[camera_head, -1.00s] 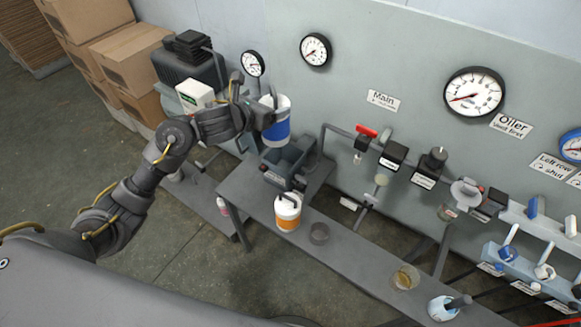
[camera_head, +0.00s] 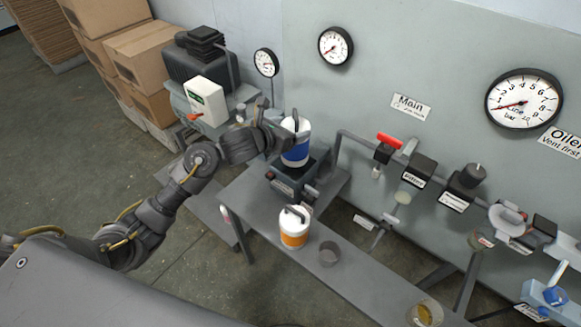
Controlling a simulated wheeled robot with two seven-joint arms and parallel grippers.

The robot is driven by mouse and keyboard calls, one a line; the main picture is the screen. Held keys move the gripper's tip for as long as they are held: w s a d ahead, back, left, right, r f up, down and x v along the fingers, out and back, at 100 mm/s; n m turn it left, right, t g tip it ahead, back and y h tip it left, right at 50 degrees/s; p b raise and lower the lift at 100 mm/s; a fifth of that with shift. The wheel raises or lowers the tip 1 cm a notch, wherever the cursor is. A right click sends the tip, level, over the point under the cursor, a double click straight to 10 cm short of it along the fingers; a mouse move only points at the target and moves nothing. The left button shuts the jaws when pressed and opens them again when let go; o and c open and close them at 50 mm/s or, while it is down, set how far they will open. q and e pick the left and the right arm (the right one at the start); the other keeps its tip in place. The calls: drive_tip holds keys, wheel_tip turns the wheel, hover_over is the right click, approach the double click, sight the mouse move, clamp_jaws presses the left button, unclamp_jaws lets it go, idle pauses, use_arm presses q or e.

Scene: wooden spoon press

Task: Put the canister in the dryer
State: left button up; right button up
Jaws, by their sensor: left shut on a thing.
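My left gripper (camera_head: 291,131) is shut on a white canister with a blue band (camera_head: 296,154). The canister is about upright, directly over the open top of the dark grey dryer (camera_head: 286,187). Its lower end overlaps the opening in the picture; I cannot tell whether it is inside or just above it. The dryer stands on the grey bench. A second white canister, with an orange band (camera_head: 294,239), stands on the bench in front of the dryer. My right gripper is out of view.
Pipework with a red-handled valve (camera_head: 389,140) runs along the wall at right. A compressor (camera_head: 197,85) and cardboard boxes (camera_head: 140,55) are at back left.

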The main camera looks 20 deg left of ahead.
sight(286, 162)
use_arm(q)
wheel_tip(286, 162, down, 9)
drive_tip(key=shift+w+a+f+p, duration=0.1)
drive_tip(key=shift+p, duration=0.5)
wheel_tip(286, 162, down, 3)
drive_tip(key=shift+f+p, duration=0.2)
drive_tip(key=shift+p, duration=0.2)
drive_tip(key=shift+f, duration=0.5)
drive_tip(key=o, duration=1.4)
drive_tip(key=shift+f, duration=0.15)
drive_tip(key=o, duration=0.5)
drive_tip(key=shift+c, duration=0.2)
